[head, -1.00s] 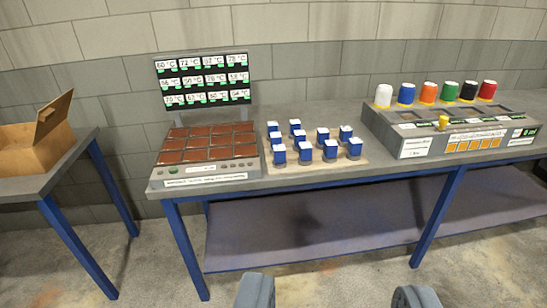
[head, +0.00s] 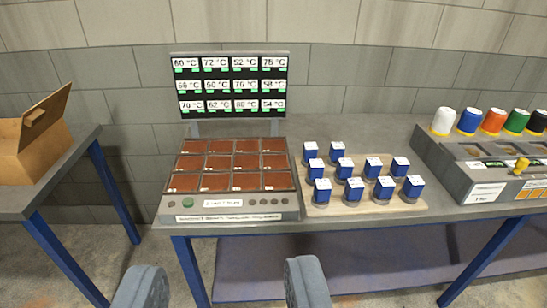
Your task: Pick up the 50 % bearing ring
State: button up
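Several blue blocks with white tops (head: 374,166) stand in rows on a beige board (head: 323,207) on the table. Grey round bases show under some of them; these may be bearing rings, but I cannot tell. Markings on the white tops are too small to read, so I cannot pick out one marked 50 %. My gripper (head: 223,270) is open and empty at the bottom of the head view. Its two grey fingers are wide apart, in front of the table and well short of the blocks.
A heater plate (head: 234,203) with brown tiles stands left of the board. A temperature display (head: 230,82) rises behind it. A grey console (head: 455,178) with coloured caps is at right. A cardboard box (head: 30,140) sits on a separate left table.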

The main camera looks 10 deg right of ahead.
aim_at(316, 169)
jog(key=u, duration=0.1)
jog(key=i, duration=1.4)
jog(key=z, duration=0.2)
